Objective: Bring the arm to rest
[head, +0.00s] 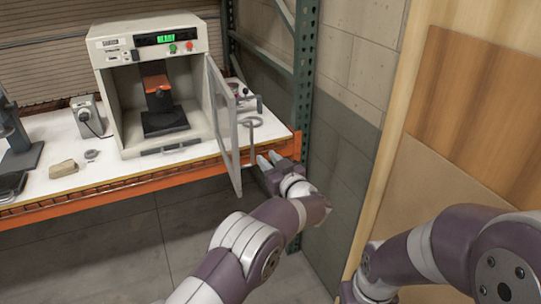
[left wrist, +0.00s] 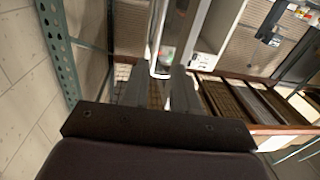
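The rack's machine is a beige cabinet (head: 107,75) with a green lit display, and its door (head: 222,115) stands swung open toward me. A grey bar handle (head: 252,145) sticks out from the door's right side. My left gripper (head: 268,160) is just right of the lower end of this handle, at the shelf's right end. Its two fingers look apart, with nothing clearly held. In the left wrist view the fingers (left wrist: 160,92) show a gap, with the pale handle (left wrist: 161,58) just beyond their tips. Whether they touch it I cannot tell. My right gripper is out of view.
Inside the cabinet is a dark stand with an orange-brown top (head: 157,84). The white shelf (head: 50,150) has an orange front beam (head: 110,188). A green rack post (head: 304,70) rises behind my left gripper. A wooden panel (head: 480,90) stands at right.

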